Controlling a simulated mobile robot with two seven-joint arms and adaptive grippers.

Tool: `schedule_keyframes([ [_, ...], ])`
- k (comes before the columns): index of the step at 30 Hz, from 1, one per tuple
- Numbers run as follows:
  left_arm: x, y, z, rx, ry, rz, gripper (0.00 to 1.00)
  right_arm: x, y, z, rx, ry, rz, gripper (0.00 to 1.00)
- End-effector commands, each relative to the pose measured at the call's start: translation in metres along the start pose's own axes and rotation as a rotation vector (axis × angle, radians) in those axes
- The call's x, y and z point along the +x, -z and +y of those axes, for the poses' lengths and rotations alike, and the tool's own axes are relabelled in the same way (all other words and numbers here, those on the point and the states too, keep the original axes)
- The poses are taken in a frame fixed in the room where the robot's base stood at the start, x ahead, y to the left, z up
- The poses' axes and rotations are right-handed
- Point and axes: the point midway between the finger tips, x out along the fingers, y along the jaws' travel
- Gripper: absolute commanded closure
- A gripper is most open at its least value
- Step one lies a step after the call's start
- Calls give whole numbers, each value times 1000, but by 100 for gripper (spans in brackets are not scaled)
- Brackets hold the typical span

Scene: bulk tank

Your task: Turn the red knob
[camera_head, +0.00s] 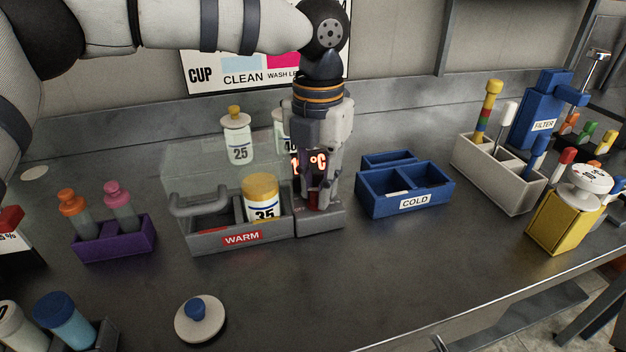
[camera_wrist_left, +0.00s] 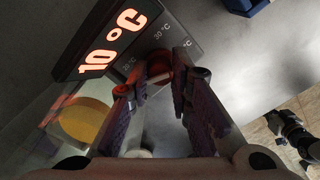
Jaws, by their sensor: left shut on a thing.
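The red knob (camera_wrist_left: 160,68) sits on the face of the grey control unit (camera_head: 322,218) at the right end of the WARM box. My left gripper (camera_head: 316,196) comes down from above in front of this unit, and its fingers close around the knob. In the left wrist view the two purple-padded fingers (camera_wrist_left: 165,88) are on either side of the knob. The display (camera_wrist_left: 108,45) reads 10 °C, with 20 °C and 30 °C marks printed beside the knob. In the head view the gripper hides most of the knob and part of the display.
The WARM box (camera_head: 205,240) holds a yellow-capped 35 bottle (camera_head: 262,190) under a raised clear lid. The blue COLD box (camera_head: 385,208) stands to the right, a purple rack (camera_head: 98,250) to the left. The counter's front middle is mostly clear, with one round lid (camera_head: 200,325).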

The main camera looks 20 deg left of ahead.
Motion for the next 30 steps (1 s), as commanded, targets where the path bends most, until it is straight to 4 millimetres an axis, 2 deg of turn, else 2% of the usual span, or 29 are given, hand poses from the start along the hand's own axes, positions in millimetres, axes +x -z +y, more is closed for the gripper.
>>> schedule_keyframes([
  [1,-6,0,0,39,-1,-8,100,-5,4,0,0,1,19,100],
  [6,-3,0,0,202,0,-4,100,-9,7,0,0,1,32,100],
  [30,0,0,-1,962,3,0,100,-10,8,0,0,1,35,100],
])
